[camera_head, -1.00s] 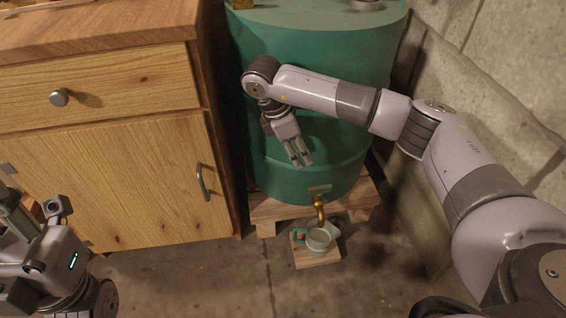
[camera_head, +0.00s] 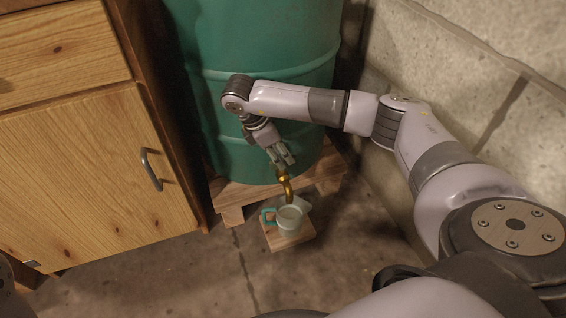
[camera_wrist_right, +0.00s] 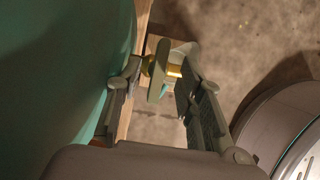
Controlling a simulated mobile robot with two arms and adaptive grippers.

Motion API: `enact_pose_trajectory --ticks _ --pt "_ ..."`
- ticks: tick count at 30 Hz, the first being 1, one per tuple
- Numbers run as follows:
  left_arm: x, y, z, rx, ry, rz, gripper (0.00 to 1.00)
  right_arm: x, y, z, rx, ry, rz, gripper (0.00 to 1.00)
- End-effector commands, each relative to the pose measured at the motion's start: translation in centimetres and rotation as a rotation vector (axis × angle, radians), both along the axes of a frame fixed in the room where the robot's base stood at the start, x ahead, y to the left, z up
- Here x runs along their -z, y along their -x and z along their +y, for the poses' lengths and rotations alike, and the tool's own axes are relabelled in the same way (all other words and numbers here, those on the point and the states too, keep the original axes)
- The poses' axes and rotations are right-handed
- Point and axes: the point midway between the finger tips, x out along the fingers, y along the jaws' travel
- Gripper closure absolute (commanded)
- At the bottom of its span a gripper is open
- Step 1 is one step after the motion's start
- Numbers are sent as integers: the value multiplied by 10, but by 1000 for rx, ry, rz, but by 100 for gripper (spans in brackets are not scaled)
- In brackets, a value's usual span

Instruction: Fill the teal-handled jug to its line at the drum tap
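The jug (camera_head: 289,220) with a teal handle (camera_head: 268,216) stands upright on a small wooden board (camera_head: 279,243), under the spout of the brass tap (camera_head: 286,187). I cannot make out its fill line or any water stream. The tap is low on the front of the teal drum (camera_head: 255,60). My right gripper (camera_head: 287,164) is at the top of the tap, its fingers pointing down. In the right wrist view, its fingers (camera_wrist_right: 162,88) are apart, with the flat grey-green tap lever (camera_wrist_right: 159,76) between them near the tips. My left gripper is not in view.
The drum stands on a low wooden stand (camera_head: 233,214). A wooden cabinet (camera_head: 85,165) is close on the left, its handle (camera_head: 151,169) sticking out. A block wall (camera_head: 480,90) is on the right. The concrete floor (camera_head: 190,275) in front is clear.

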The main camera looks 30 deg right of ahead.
Motion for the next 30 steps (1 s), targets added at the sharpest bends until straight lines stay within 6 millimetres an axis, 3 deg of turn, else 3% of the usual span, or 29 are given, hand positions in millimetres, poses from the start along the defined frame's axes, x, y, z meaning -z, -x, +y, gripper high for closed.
enact_pose_trajectory --ticks 1,6,16,30 --pt "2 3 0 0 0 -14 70 9 1 -3 1 1 1 65" --pt "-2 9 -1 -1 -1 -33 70 19 2 -8 1 1 1 65" --pt "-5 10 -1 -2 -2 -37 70 20 2 -9 0 0 0 65" --pt "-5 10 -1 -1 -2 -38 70 20 2 -8 0 0 0 97"
